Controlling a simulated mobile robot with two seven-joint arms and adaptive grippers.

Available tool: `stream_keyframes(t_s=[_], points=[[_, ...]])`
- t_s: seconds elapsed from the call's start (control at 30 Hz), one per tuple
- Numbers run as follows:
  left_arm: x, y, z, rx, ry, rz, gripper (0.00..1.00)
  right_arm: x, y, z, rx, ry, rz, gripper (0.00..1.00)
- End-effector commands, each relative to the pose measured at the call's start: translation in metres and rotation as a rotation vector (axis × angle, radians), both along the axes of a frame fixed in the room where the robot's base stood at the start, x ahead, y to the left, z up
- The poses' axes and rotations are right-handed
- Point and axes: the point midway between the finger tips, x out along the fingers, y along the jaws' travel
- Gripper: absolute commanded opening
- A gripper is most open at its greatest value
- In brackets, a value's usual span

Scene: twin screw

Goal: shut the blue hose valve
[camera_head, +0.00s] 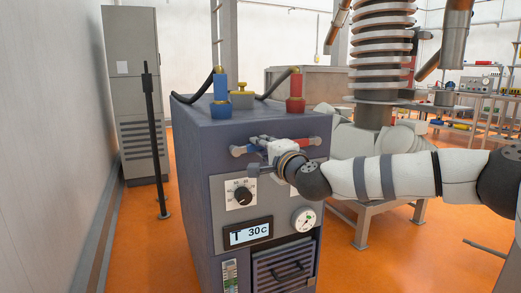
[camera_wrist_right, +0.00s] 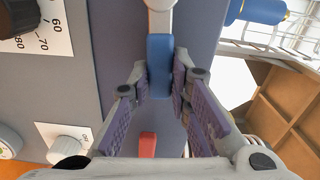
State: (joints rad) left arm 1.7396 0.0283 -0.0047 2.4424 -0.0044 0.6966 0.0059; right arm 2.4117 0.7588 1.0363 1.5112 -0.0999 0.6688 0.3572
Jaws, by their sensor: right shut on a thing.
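The blue hose valve handle (camera_wrist_right: 160,60) lies between the fingertips of my right gripper (camera_wrist_right: 160,88) in the right wrist view. The fingers close on its two sides near its end. In the head view my right gripper (camera_head: 262,158) is at the upper front of the grey-blue machine (camera_head: 200,170), and it partly hides the valves. A red valve handle (camera_head: 302,142) sits right beside it; it also shows low between the fingers in the wrist view (camera_wrist_right: 147,144). My left gripper is not in view.
A blue hose connector (camera_head: 220,88) and a red one (camera_head: 295,84) stand on the machine's top. Below the valves are a dial (camera_head: 242,196), a gauge (camera_head: 304,219) and a display reading 30 C (camera_head: 248,232). A cabinet (camera_head: 135,95) stands behind, left.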

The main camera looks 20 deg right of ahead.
Motion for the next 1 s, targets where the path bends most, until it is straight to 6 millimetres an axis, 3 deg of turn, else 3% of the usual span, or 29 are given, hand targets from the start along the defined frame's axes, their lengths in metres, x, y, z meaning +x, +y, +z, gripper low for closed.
stream_keyframes(t_s=[0.33, 0.83, 0.87, 0.9, 0.93, 1.0], points=[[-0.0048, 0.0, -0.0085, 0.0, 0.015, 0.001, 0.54, -0.0001, 0.0012, -0.0083, 0.102, 0.006, 0.004, 0.0], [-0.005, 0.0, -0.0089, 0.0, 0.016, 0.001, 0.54, -0.0004, 0.0018, -0.0088, 0.119, 0.008, 0.005, 0.0], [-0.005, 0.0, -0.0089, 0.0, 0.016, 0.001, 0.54, -0.0004, 0.0019, -0.0089, 0.12, 0.008, 0.005, 0.25], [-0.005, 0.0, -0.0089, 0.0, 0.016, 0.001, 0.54, -0.0004, 0.0019, -0.009, 0.119, 0.008, 0.005, 0.34], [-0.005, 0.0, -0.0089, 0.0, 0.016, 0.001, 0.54, -0.0004, 0.0018, -0.0089, 0.119, 0.008, 0.005, 0.38], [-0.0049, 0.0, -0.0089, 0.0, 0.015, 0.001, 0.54, -0.0003, 0.0015, -0.0086, 0.117, 0.007, 0.004, 0.38]])
